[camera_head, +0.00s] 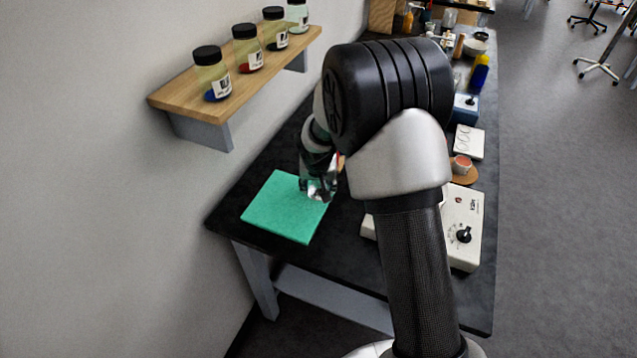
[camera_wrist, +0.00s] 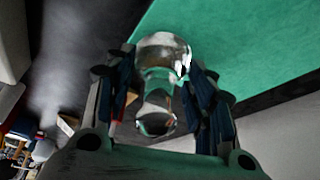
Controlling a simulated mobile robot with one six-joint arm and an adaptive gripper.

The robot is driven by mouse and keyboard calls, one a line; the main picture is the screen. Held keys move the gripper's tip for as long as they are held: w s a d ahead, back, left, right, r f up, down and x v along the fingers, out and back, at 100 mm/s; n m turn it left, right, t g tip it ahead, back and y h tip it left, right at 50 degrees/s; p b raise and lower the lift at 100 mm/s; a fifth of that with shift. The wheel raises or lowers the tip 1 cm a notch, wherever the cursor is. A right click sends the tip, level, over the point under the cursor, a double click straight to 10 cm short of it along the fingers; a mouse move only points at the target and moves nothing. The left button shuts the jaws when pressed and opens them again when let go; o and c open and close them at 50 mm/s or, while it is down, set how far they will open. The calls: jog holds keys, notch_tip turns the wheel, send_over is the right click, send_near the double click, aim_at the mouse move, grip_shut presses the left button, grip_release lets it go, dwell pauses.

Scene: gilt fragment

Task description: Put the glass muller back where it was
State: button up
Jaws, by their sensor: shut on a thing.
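The glass muller (camera_wrist: 160,85) is clear and shiny, held between the two fingers of my gripper (camera_wrist: 162,100) in the wrist view. In the head view the muller (camera_head: 322,187) shows at the end of my gripper (camera_head: 318,172), over the right part of a green mat (camera_head: 278,208). The mat lies on the dark bench near its front left corner and also fills the upper right of the wrist view (camera_wrist: 245,45). I cannot tell whether the muller touches the mat. My arm hides part of the bench to the right of the gripper.
A wooden wall shelf (camera_head: 165,97) with several lidded jars (camera_head: 211,74) overhangs the bench at the left. A white device with a black knob (camera_head: 463,236) stands at the right, partly behind my arm. The mat's left part is clear.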

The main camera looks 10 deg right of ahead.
jog(key=o, duration=1.5)
jog(key=shift+f, duration=0.1)
jog(key=shift+r+p, duration=0.3)
jog(key=shift+r, duration=0.2)
jog(key=s+d+p+v, duration=0.1)
jog(key=v, duration=0.9)
jog(key=s+d+f+p+v, duration=0.1)
jog(key=p+v, duration=0.1)
jog(key=v, duration=0.8)
jog(key=s+r+n, duration=0.1)
jog(key=s+r, duration=0.1)
jog(key=s, duration=0.7)
jog(key=s+r+n, duration=0.1)
jog(key=s+r, duration=0.2)
jog(key=s, duration=0.6)
jog(key=s+r+y, duration=0.1)
jog(key=s+r, duration=0.2)
jog(key=s, duration=0.5)
jog(key=shift+s+a+r+n, duration=0.1)
jog(key=shift+s+r+n, duration=0.15)
jog(key=shift+s+n, duration=0.15)
